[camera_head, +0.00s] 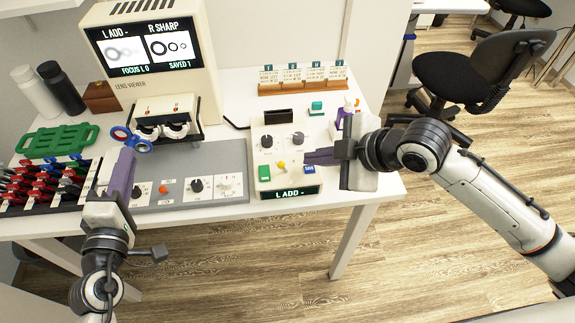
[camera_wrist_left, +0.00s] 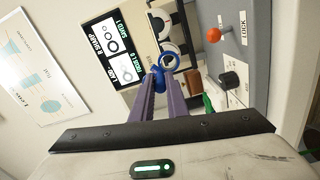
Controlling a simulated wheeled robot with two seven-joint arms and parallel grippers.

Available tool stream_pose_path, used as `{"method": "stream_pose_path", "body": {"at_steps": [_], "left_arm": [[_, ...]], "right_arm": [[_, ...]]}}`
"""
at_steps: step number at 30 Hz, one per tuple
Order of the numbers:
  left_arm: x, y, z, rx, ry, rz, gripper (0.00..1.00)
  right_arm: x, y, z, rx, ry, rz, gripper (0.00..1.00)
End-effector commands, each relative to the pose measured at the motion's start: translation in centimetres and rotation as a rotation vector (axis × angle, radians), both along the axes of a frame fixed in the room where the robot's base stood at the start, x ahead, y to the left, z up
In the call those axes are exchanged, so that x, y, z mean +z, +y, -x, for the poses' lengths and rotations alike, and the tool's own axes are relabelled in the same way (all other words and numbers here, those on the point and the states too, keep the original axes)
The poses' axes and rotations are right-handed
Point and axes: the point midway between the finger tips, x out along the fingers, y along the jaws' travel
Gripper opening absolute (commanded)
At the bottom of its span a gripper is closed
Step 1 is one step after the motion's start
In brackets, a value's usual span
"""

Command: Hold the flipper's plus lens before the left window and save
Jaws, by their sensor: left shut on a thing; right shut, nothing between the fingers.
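My left gripper (camera_head: 126,156) is shut on the blue flipper (camera_head: 143,146), which has a ring at each end. The flipper also shows in the left wrist view (camera_wrist_left: 171,62). It is just in front of and left of the viewer's left window (camera_head: 148,134); I cannot tell whether a ring lines up with it, nor which ring is plus. The lens viewer screen (camera_head: 152,50) reads "L ADD -", "R SHARP", "FOCUS L 0", "SAVED 1"; its left rings are blurred. My right gripper (camera_head: 306,157) is shut and empty, just above the blue button (camera_head: 309,169).
A rack of red and black pieces (camera_head: 40,185), green tray (camera_head: 58,140) and two bottles (camera_head: 62,88) stand left. A card rack (camera_head: 303,86) stands behind.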

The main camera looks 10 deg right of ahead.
Motion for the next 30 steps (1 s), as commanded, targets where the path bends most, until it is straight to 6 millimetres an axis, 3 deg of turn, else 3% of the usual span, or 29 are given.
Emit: {"method": "stream_pose_path", "body": {"at_steps": [8, 21, 30], "left_arm": [[0.0, 0.0, 0.0, 0.0, -0.001, 0.0, 0.0], [0.0, 0.0, 0.0, 0.0, -0.001, 0.0, 0.0], [0.0, 0.0, 0.0, 0.0, -0.001, 0.0, 0.0]], "right_arm": [[0.3, 0.0, 0.0, 0.0, -0.002, -0.001, 0.0], [4.5, 0.0, -0.1, 0.001, -0.003, -0.001, 0.0], [5.1, 0.0, 0.0, 0.0, -0.001, -0.001, 0.0]]}}
